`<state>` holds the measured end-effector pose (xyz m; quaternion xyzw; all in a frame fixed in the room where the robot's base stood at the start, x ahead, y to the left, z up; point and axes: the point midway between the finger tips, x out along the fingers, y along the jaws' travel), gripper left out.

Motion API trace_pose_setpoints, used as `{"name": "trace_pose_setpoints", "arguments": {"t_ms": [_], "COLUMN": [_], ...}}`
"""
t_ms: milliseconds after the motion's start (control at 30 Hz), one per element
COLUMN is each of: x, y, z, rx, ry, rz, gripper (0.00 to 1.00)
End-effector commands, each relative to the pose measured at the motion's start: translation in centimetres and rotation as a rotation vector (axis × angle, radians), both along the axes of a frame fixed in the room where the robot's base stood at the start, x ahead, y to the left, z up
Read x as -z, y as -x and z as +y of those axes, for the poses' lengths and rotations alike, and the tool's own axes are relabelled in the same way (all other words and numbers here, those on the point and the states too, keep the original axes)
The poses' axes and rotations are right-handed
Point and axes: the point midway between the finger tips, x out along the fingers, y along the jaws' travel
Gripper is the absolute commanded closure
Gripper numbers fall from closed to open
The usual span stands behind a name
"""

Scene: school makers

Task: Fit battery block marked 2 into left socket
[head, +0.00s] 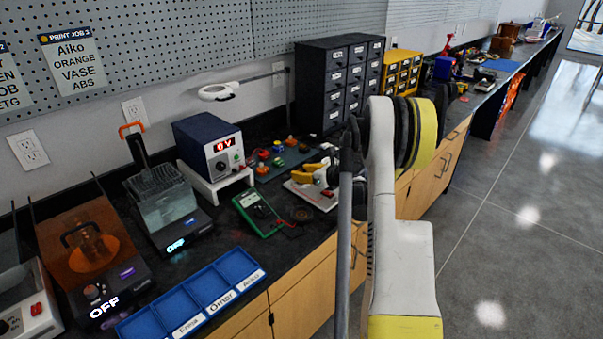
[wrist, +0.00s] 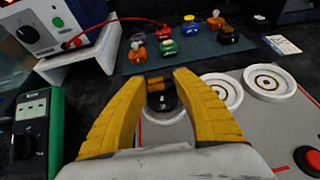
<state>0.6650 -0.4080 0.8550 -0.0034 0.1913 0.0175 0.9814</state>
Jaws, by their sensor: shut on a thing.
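My gripper (wrist: 160,82) has its yellow fingers closed on a small dark block (wrist: 161,98) with a brownish top. Its marking cannot be read. In the head view the yellow fingers (head: 314,172) are over the grey-white socket board (head: 312,190). In the wrist view the held block is over the left socket (wrist: 165,116), a round white ring partly hidden by the fingers. I cannot tell whether the block touches or sits in it.
Several coloured knobbed blocks stand on a dark mat (wrist: 192,50) behind the board. A power supply (head: 208,145) with a red lead is at the left on a white stand. A green meter (head: 258,212) lies left of the board. A red button (wrist: 308,160) is at the board's right.

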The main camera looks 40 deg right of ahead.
Motion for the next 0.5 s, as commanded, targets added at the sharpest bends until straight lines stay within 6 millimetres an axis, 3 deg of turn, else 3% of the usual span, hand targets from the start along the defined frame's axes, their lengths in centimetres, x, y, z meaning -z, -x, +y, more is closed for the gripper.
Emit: {"name": "trace_pose_setpoints", "arguments": {"t_ms": [500], "x": [0.50], "y": [-0.01], "z": [-0.02], "rx": [0.000], "ry": [0.000], "rz": [0.000], "gripper": [0.97]}}
